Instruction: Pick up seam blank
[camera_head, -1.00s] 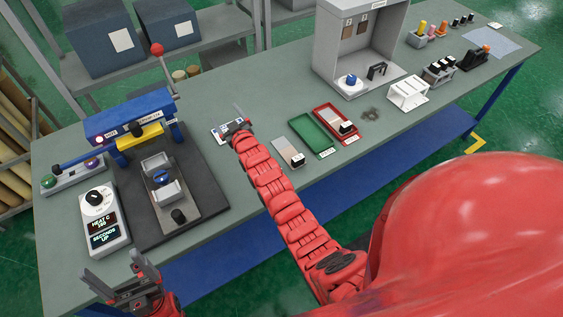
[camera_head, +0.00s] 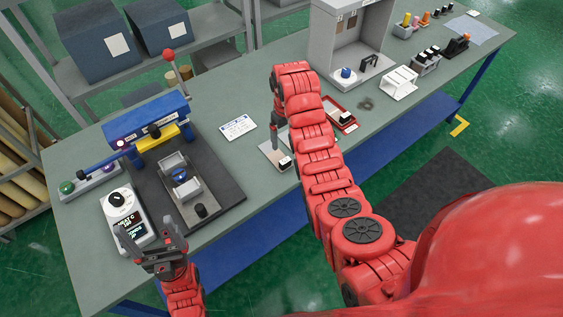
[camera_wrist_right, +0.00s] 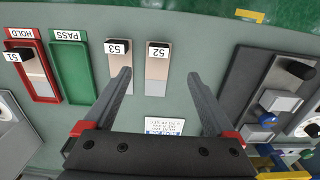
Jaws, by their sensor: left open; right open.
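Two seam blanks lie side by side on the bench in the right wrist view: blank S3 (camera_wrist_right: 119,58) and blank S2 (camera_wrist_right: 157,62), each a pale plate with a dark end and a tag. A third blank, S1 (camera_wrist_right: 37,75), lies in the red HOLD tray (camera_wrist_right: 55,88). My right gripper (camera_wrist_right: 159,75) is open and empty above the bench. S2 appears between its fingers; its left fingertip overlaps S3 in the picture. In the head view, one blank (camera_head: 268,154) shows beside my right arm, which hides the rest. My left gripper (camera_head: 148,232) is open and empty near the bench's front left.
The green PASS tray (camera_wrist_right: 69,62) is empty. A label card (camera_head: 238,128) lies on the bench. The sealing press on its dark base (camera_head: 226,188) and the heat controller (camera_head: 123,222) stand left. A grey booth (camera_head: 372,70) and white rack (camera_head: 400,83) stand right.

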